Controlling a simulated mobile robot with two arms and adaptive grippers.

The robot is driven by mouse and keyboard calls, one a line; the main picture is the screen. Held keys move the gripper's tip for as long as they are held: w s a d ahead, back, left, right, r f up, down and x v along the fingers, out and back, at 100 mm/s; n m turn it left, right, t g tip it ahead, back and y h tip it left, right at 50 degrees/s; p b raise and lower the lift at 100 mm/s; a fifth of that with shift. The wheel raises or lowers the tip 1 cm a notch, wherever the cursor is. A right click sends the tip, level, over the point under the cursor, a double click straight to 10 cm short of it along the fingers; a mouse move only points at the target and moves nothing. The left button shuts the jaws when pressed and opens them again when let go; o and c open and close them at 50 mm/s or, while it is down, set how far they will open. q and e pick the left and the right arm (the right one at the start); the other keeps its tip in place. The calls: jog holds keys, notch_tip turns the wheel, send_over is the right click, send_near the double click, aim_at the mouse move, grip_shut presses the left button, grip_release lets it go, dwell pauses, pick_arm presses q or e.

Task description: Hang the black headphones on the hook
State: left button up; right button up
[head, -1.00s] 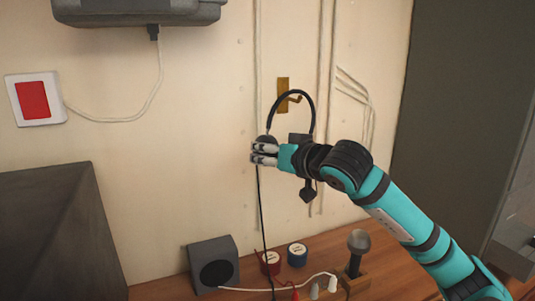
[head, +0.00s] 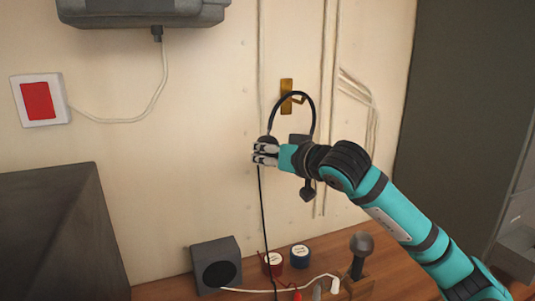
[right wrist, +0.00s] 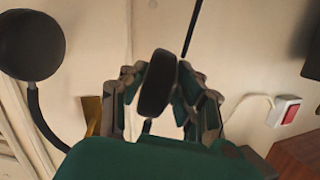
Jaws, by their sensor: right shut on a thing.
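The black headphones (head: 293,94) are held up in front of the wall, their band arching at the top. My right gripper (head: 262,154) is shut on the left ear cup; in the right wrist view that ear cup (right wrist: 156,84) sits between the fingers, and the other ear cup (right wrist: 30,44) hangs free. A black cable runs down from the held cup. The brass hook (head: 286,97) is on the wall, directly behind the top of the band in the head view. Whether the band touches the hook cannot be told. My left gripper is out of view.
Below is a wooden desk with a grey speaker (head: 216,265), tape rolls (head: 300,256), a joystick-like lever (head: 361,246) and a white cable. A red switch (head: 39,101) and pipes are on the wall. A dark cabinet stands at right.

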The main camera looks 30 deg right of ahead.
jog(key=shift+w+f, duration=0.2)
jog(key=shift+w, duration=0.3)
dwell(0.3)
jog(key=shift+w+f+b, duration=0.15)
jog(key=shift+f+b, duration=0.05)
jog(key=shift+b, duration=0.5)
dwell(0.9)
jog(key=o, duration=1)
jog(key=shift+o, duration=0.2)
jog(key=shift+f, duration=0.1)
jog(key=shift+s+b, duration=0.8)
jog(key=shift+s, duration=0.85)
jog(key=shift+s+a+b, duration=0.15)
jog(key=shift+s+b, duration=0.45)
jog(key=shift+s, duration=0.85)
jog(key=shift+s+a+b, duration=0.1)
jog(key=shift+s+b, duration=0.45)
jog(key=shift+s, duration=0.9)
